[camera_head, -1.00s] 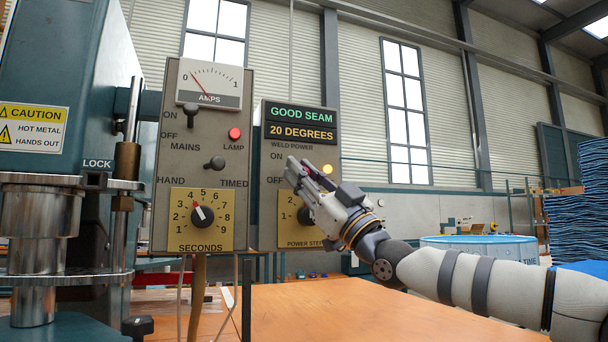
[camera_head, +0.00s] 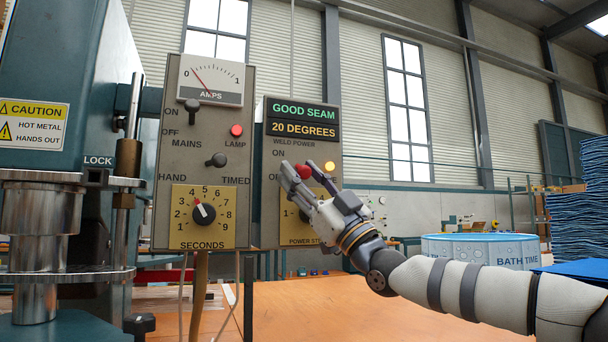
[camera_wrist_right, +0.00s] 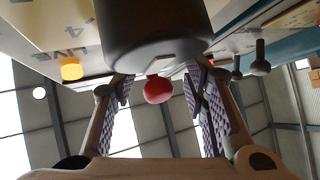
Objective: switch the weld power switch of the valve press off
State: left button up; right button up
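The weld power panel (camera_head: 272,215) of the valve press carries the WELD POWER label with ON above OFF. A red ball (camera_head: 303,171), apparently the tip of the weld power switch, shows beside these labels. Its lever is hidden, so I cannot tell its position. My right gripper (camera_head: 301,174) is open in front of the panel, its fingers either side of the ball in the picture. In the right wrist view the red ball (camera_wrist_right: 158,90) shows between the two spread fingers, partly behind a large dark knob; contact is not visible. My left gripper is not in view.
A yellow lamp (camera_head: 330,167) sits right of the fingers. The power step knob (camera_head: 304,214) is partly hidden below them. The left panel (camera_head: 170,215) has a mains toggle (camera_head: 193,106), a HAND/TIMED toggle (camera_head: 216,160) and a seconds dial (camera_head: 204,212). The orange table (camera_head: 330,300) below looks clear.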

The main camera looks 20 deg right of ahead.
jog(key=shift+s+d, duration=0.15)
jog(key=shift+s, duration=0.05)
jog(key=v, duration=1.1)
jog(key=shift+s+f, duration=0.15)
jog(key=shift+f, duration=0.15)
jog(key=shift+d, duration=0.1)
